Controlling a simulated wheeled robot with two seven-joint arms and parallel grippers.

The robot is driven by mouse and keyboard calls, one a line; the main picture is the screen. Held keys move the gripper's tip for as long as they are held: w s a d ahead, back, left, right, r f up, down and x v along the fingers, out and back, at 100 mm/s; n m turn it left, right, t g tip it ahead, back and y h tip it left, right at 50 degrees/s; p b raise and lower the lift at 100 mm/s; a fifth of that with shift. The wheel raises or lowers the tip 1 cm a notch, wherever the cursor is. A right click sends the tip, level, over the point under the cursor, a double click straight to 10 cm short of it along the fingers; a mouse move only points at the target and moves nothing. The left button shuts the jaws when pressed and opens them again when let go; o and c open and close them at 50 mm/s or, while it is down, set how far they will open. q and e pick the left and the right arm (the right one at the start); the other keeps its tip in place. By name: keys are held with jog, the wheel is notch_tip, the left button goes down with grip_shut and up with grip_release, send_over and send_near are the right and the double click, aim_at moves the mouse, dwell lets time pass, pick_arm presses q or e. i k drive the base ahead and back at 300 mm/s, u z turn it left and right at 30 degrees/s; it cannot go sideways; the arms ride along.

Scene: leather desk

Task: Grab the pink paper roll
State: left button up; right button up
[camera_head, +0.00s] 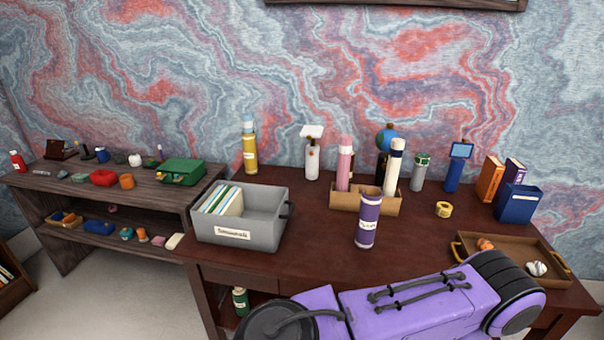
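The pink paper roll (344,165) stands nearly upright in a low tan box (394,207) near the middle of the dark red desk. It has a pale band near its top, and its lower end is hidden by the box wall. A cream roll (394,165) with a dark band stands in the same box, to its right. A purple arm part of mine crosses the lower right, in front of the desk. Neither of my grippers shows in this view.
A purple labelled cylinder (368,218) stands in front of the box. A grey bin (272,234) is to the left, a yellow bottle (249,150) behind it. A brown tray (508,263) and yellow tape (443,209) are right. Bare desk lies between bin and purple cylinder.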

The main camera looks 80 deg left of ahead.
aim_at(345, 141)
jog(key=k, duration=0.4)
jog(key=u, duration=0.85)
